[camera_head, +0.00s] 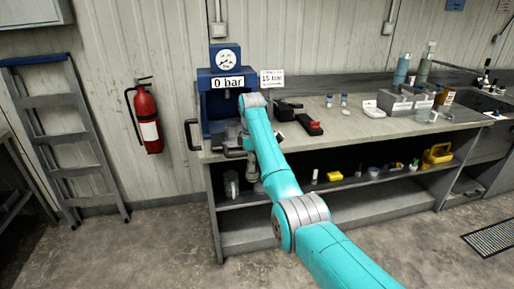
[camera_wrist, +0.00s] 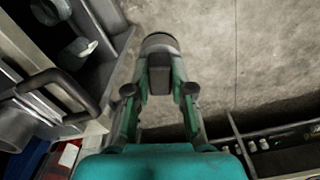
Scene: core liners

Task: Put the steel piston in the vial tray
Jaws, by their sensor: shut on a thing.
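My gripper (camera_wrist: 160,80) is shut on a short, dark grey round piece, which I take to be the steel piston (camera_wrist: 159,42). It sits between the fingertips, over the floor in the wrist view. In the head view my gripper (camera_head: 257,184) hangs small and partly hidden by my arm, at the front of the bench below the blue press. The piston cannot be made out there. I cannot pick out the vial tray for certain in either view.
The blue press (camera_head: 215,108) stands at the left end of the bench (camera_head: 365,128). The open shelf (camera_head: 357,187) below holds several small items. The floor in front is clear.

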